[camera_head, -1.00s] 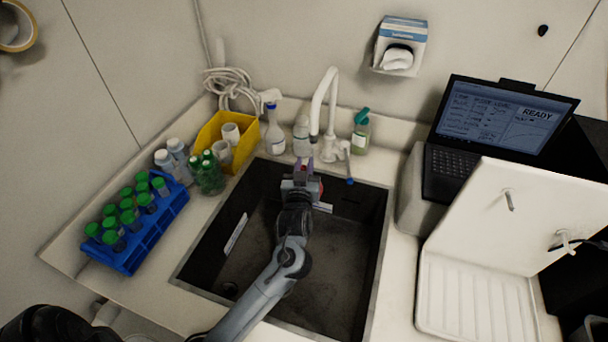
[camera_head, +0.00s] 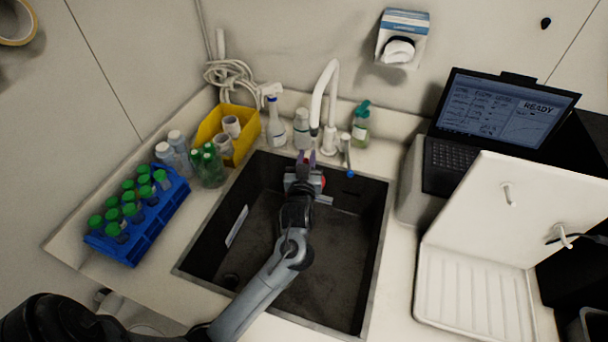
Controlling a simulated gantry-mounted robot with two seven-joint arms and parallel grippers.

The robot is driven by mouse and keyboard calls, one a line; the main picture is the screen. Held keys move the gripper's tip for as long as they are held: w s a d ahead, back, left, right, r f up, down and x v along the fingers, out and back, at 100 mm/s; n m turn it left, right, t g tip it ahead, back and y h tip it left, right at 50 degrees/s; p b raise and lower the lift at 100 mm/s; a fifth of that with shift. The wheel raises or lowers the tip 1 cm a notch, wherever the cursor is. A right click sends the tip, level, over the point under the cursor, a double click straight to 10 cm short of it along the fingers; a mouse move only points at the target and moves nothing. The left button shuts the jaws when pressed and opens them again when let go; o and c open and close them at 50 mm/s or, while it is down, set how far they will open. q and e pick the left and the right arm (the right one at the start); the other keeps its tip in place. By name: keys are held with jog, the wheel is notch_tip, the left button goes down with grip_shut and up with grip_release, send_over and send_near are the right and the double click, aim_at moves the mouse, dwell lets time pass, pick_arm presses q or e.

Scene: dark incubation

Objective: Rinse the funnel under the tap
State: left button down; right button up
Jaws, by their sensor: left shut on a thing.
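My left gripper (camera_head: 306,168) reaches over the dark sink (camera_head: 262,245) to its back edge, just below the white tap (camera_head: 326,95). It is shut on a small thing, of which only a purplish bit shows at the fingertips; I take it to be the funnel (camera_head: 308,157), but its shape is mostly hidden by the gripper. The thing is close under the tap's spout. I cannot tell whether water is running. My right gripper is not in view.
A blue rack (camera_head: 148,235) of green-capped tubes, several bottles and a yellow bin (camera_head: 244,146) stand left of the sink. Spray and soap bottles (camera_head: 361,125) flank the tap. A laptop (camera_head: 500,125) and white drying rack (camera_head: 470,295) are at right.

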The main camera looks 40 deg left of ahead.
pick_arm(q)
jog(key=shift+s+a, duration=0.2)
jog(key=shift+d, duration=0.1)
jog(key=shift+p+v, duration=0.85)
jog(key=shift+v, duration=0.45)
jog(key=shift+p+v, duration=1.1)
jog(key=shift+v, duration=1.55)
jog(key=shift+w+d, duration=0.1)
jog(key=shift+d, duration=0.05)
jog(key=s+d+r+p, duration=0.3)
jog(key=r+p, duration=0.1)
jog(key=shift+s, duration=0.4)
